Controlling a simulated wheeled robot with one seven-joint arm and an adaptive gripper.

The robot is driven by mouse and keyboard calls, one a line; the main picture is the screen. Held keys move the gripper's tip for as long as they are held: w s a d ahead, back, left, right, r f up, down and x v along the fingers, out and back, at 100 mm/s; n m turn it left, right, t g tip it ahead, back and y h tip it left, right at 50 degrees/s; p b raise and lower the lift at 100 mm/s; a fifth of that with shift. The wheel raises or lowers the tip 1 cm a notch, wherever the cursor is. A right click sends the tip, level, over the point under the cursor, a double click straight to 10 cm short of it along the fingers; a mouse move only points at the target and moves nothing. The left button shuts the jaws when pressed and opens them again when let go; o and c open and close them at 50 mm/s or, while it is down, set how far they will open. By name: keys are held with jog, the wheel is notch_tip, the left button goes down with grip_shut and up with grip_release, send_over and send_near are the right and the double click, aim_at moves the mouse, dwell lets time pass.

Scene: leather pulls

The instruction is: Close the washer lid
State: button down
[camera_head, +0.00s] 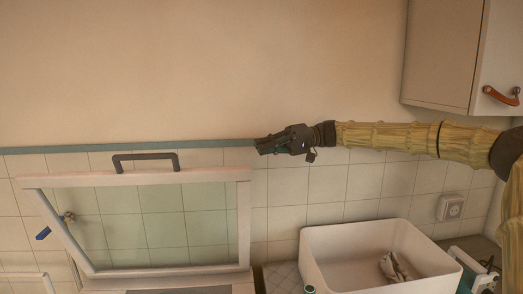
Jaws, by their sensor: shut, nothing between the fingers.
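The washer lid (148,177) stands raised at the lower left, a pale frame around a clear pane through which the wall tiles show. A dark handle (146,156) sits on its top edge. The washer's body (255,284) shows only in part at the bottom edge of the picture. My gripper (259,146) is shut and empty, pointing left. In the picture it is just above and right of the lid's upper right corner, apart from the handle.
A white basin (325,262) with a greyish item (390,266) in it stands right of the washer. A wall cabinet (440,55) with a leather pull (501,95) is at the upper right. An outlet (450,207) is on the tiles. The wall above the lid is bare.

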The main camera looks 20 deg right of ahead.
jog(key=s+a+f+p, duration=0.2)
jog(key=a+p, duration=0.3)
jog(key=a, duration=0.4)
jog(key=shift+s, duration=0.4)
jog(key=shift+s+a+f, duration=0.1)
jog(key=shift+a+f, duration=0.05)
